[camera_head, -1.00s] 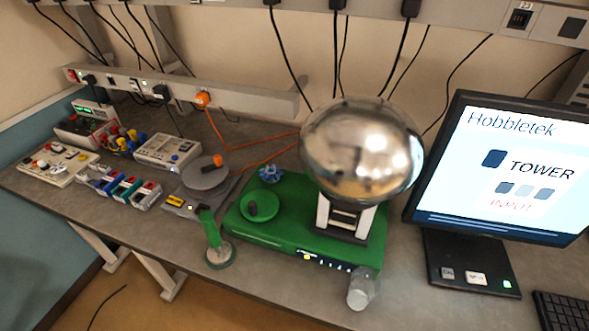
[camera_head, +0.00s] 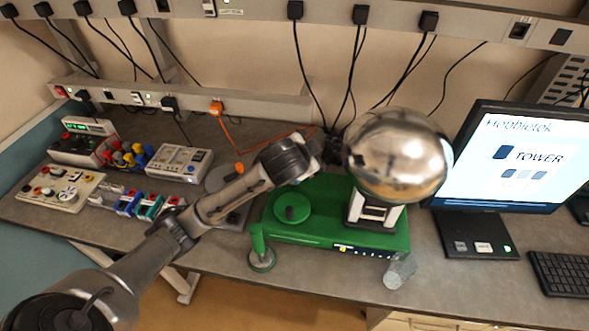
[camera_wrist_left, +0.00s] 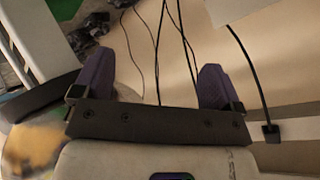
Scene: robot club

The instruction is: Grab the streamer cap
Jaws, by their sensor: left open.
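My left arm reaches in from the left across the bench in the head view. I cannot make out the streamer cap in the head view; my arm and gripper cover the back left of the base. A dark, uneven shape (camera_wrist_left: 92,28) beside a green patch in the wrist view is too unclear to name. My right gripper is not in view.
The white sphere stand (camera_head: 376,210) and a round green disc (camera_head: 291,208) are on the base. A monitor (camera_head: 520,160) and keyboard (camera_head: 562,273) stand at right. Control boxes (camera_head: 180,162) crowd the left. Cables hang behind the sphere. Bare bench shows in front (camera_head: 340,282).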

